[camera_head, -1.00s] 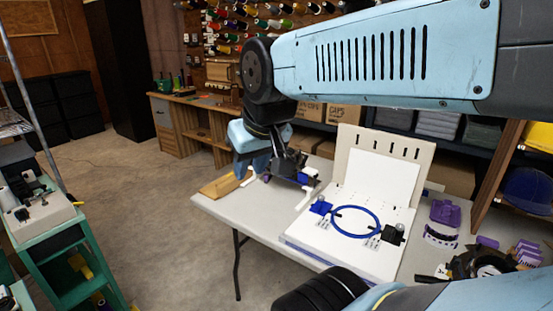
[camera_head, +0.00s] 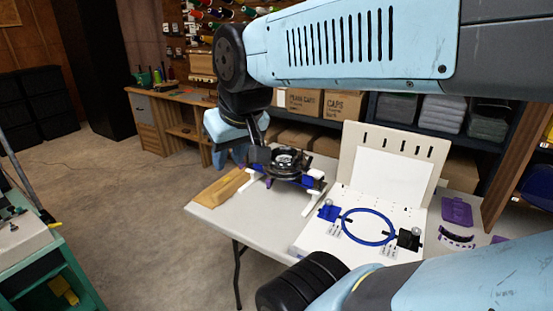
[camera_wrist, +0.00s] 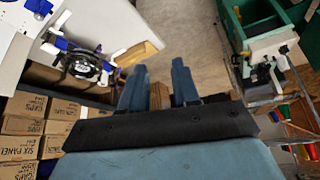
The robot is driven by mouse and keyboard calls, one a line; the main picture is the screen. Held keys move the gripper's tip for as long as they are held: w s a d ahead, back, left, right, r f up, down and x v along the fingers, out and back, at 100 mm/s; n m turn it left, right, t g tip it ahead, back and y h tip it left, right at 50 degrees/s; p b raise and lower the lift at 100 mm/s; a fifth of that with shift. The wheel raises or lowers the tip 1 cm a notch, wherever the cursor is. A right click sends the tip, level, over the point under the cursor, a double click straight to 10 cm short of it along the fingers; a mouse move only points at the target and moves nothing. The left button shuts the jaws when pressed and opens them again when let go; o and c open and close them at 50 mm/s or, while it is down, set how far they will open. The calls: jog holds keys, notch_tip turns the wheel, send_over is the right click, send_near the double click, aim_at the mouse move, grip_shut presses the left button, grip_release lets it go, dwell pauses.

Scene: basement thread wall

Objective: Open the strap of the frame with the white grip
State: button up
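A dark ring-shaped frame (camera_head: 288,163) with blue parts and white arms stands near the back left of the table. A white grip-like piece (camera_head: 315,184) shows at its right, but I cannot make out the strap. In the wrist view the frame (camera_wrist: 84,64) is left of my fingers, with white pieces beside it. My gripper (camera_wrist: 160,84) is open and empty, its two blue fingers apart. In the head view my gripper (camera_head: 230,155) is just left of the frame, partly hidden by my wrist; contact is not visible.
A white board (camera_head: 318,238) with a blue hoop (camera_head: 368,226) and an upright back panel stands right of the frame. Purple parts (camera_head: 457,211) lie at the right. Cardboard boxes (camera_head: 305,102) fill the shelf behind.

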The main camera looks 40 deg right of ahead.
jog(key=shift+w+d, duration=0.1)
jog(key=shift+d, duration=0.1)
jog(key=w+d+f+n+g+h, duration=0.2)
jog(key=w+d+f+g, duration=0.1)
jog(key=w+d, duration=0.35)
jog(key=w+d+f+n+g+h, duration=0.2)
jog(key=w+d+f+n+g, duration=0.15)
jog(key=w+d, duration=0.35)
jog(key=n+g+h, duration=0.4)
jog(key=n+h, duration=0.4)
send_near(297, 161)
jog(key=shift+g+h, duration=0.25)
jog(key=shift+h, duration=0.05)
jog(key=x, duration=0.7)
jog(key=w+f+x, duration=0.1)
jog(key=x, duration=0.2)
jog(key=shift+d+f, duration=0.15)
jog(key=shift+d, duration=0.15)
jog(key=shift+c, duration=0.2)
grip_shut()
